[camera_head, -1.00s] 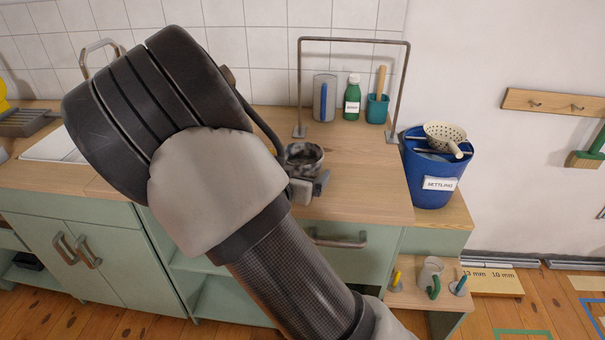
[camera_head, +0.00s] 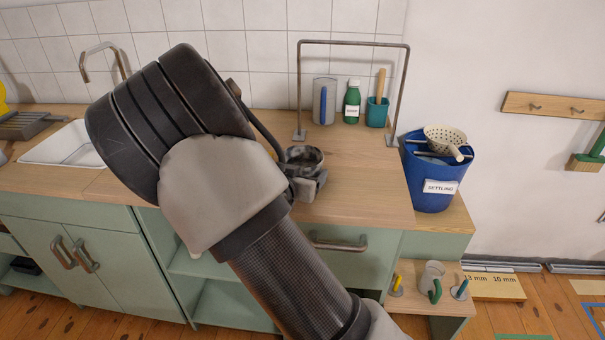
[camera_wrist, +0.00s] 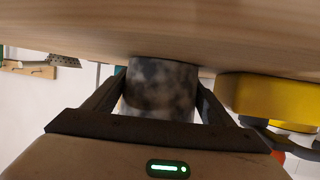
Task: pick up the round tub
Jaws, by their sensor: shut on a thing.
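The round tub (camera_head: 306,155) is a small open cup with mottled dark grey and pale sides, over the wooden counter near its front edge. In the wrist view the tub (camera_wrist: 162,88) sits between the two fingers of my gripper (camera_wrist: 160,100), which is shut on it. In the head view my gripper (camera_head: 309,186) is at the tub's near side, partly hidden by my arm. The tub looks upright. I cannot tell whether its base touches the counter.
A metal frame (camera_head: 353,42) stands behind the tub, with a green bottle (camera_head: 352,102) and a teal pot (camera_head: 377,112) at the back. A blue bucket (camera_head: 430,175) holding a strainer is to the right. In the wrist view a yellow object (camera_wrist: 265,97) is close beside the gripper.

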